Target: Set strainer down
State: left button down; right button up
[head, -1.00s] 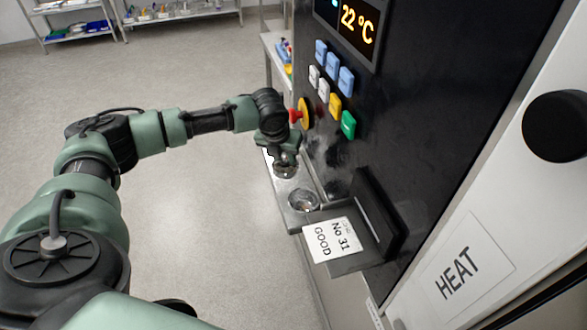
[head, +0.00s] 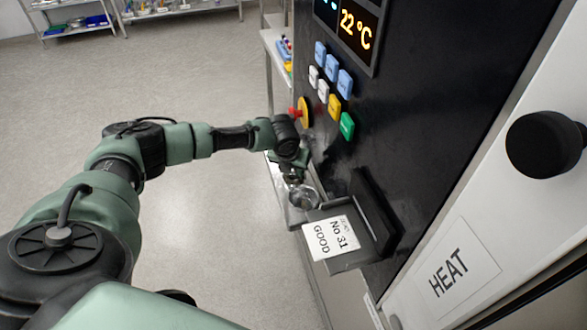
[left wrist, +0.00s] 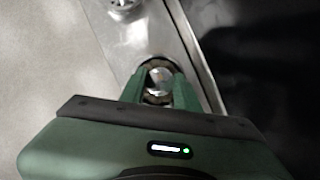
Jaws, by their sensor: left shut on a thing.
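My left gripper (head: 294,178) reaches down over the narrow metal ledge beside the black machine. In the left wrist view its green fingers (left wrist: 160,91) are shut on the strainer (left wrist: 158,77), a small shiny round metal piece. The strainer is over or in a round opening in the ledge; I cannot tell whether it rests there. In the head view a round metal dish shape (head: 304,198) shows just below the fingertips, partly hidden by them. A second round metal fitting (left wrist: 122,4) shows farther along the ledge at the top of the left wrist view. My right gripper is not in view.
The black machine panel (head: 420,120) with coloured buttons stands close on the right. A tray with a "No 31 GOOD" card (head: 331,237) sticks out just nearer than the gripper. The metal ledge (left wrist: 140,38) is narrow, with open floor (head: 210,230) to its left.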

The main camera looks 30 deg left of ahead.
pick_arm(q)
jog(key=c, duration=1)
grip_release()
jog(key=shift+c, duration=0.2)
jog(key=v, duration=1.2)
